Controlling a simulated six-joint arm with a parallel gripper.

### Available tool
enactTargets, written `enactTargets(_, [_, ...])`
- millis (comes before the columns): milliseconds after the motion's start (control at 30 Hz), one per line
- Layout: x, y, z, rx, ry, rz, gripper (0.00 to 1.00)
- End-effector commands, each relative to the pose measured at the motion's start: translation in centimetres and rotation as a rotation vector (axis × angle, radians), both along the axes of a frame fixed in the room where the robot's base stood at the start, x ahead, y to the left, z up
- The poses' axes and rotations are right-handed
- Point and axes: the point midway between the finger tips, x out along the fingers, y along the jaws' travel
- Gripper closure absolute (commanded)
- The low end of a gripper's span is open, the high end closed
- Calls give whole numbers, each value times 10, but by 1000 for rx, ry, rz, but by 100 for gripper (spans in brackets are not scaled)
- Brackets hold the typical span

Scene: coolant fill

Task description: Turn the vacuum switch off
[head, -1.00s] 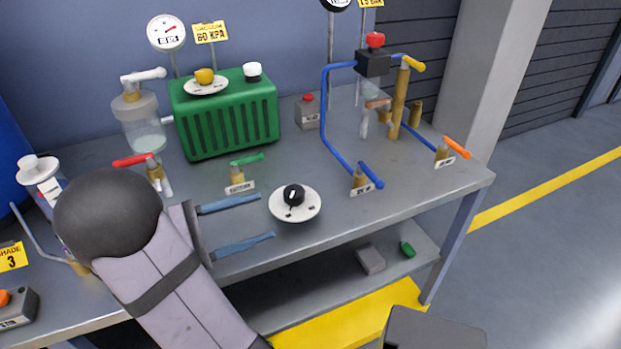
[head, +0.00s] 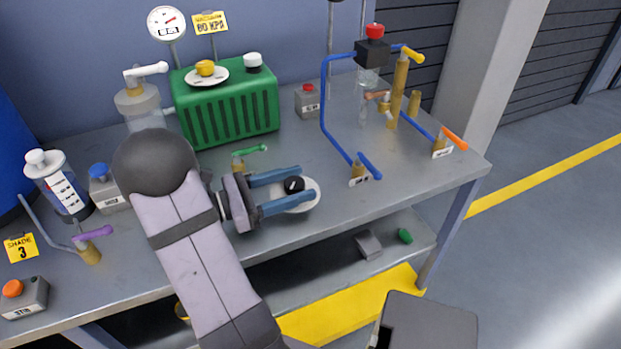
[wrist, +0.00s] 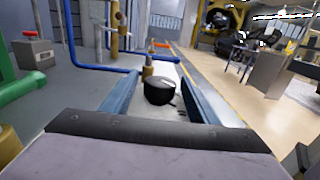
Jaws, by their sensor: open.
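A black rotary knob (head: 293,184) with a white pointer mark sits on a white round dial (head: 311,204) near the front of the bench. I cannot read any label on it. My gripper (head: 304,183) is open, with its two blue fingers reaching over the dial on either side of the knob. In the wrist view, the knob (wrist: 160,90) stands between the fingers, with a visible gap on each side. The fingers hide part of the dial. A yellow sign (head: 210,22) reading 80 KPA stands behind the green pump box (head: 225,110).
A green-handled valve (head: 249,151) stands just behind my gripper. A blue pipe with a blue lever (head: 370,165) is to the right of the dial. The bench front edge is close to the dial.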

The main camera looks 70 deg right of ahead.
Motion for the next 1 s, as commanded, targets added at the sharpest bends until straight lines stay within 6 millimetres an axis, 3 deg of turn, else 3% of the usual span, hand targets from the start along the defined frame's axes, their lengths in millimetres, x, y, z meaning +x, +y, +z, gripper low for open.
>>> enactTargets(300, [-25,-23,0,0,-1,-1,46])
enactTargets(667, [-28,-27,0,-1,-1,1,46])
enactTargets(867, [-28,-27,0,-1,-1,1,87])
enactTargets(1000, [-28,-26,0,-1,-1,2,87])
